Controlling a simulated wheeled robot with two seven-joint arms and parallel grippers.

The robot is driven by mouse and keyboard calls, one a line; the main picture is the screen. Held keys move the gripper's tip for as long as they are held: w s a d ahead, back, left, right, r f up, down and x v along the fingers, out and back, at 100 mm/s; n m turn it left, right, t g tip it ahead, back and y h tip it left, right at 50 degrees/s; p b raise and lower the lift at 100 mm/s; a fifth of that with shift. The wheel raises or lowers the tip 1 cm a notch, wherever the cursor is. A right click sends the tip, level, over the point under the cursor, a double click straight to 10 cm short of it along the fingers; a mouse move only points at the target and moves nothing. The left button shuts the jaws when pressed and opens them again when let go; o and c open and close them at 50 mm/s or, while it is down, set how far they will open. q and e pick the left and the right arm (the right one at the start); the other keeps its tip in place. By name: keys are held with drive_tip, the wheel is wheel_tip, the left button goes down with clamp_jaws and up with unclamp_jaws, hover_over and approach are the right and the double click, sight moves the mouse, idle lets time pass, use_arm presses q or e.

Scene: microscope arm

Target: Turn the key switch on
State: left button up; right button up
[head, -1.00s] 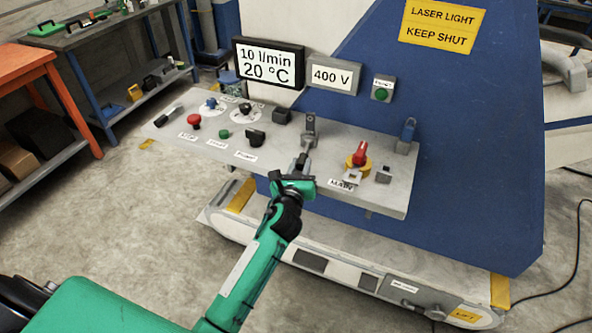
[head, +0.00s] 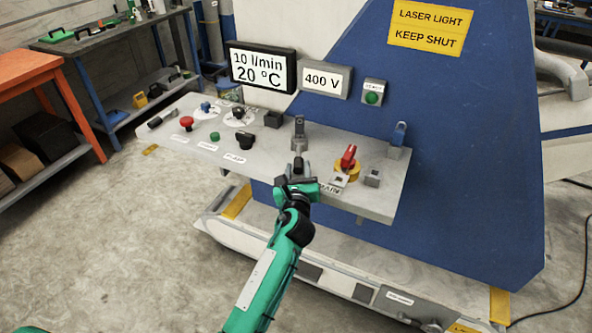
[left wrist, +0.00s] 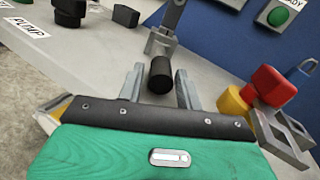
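A control panel (head: 210,160) carries several switches. A grey upright fitting (head: 299,132) stands near its middle; I cannot tell for sure that it is the key switch. In the left wrist view the fitting (left wrist: 163,45) has a short black cylinder (left wrist: 160,82) pointing towards me. My left gripper (head: 298,167) is just in front of this fitting. In the left wrist view the left gripper (left wrist: 160,92) is open, its two fingers apart on either side of the black cylinder. I cannot see either finger touching it. My right gripper is not in view.
To the right are a red and yellow MAIN switch (head: 348,158), which also shows in the left wrist view (left wrist: 268,88), and a blue-handled fitting (head: 398,135). A black PUMP knob (head: 246,141) and red button (head: 187,122) lie left. Displays (head: 262,68) stand behind.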

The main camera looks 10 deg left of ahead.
use_arm(q)
drive_tip(key=shift+o, duration=0.7)
drive_tip(key=shift+r, duration=0.1)
drive_tip(key=s+d, duration=0.2)
drive_tip(key=s, duration=1.1)
drive_tip(key=shift+s+d+b, duration=0.15)
drive_tip(key=shift+s+b, duration=0.2)
drive_tip(key=shift+b, duration=0.1)
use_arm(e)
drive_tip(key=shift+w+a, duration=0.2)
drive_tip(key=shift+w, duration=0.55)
use_arm(q)
drive_tip(key=shift+c, duration=0.5)
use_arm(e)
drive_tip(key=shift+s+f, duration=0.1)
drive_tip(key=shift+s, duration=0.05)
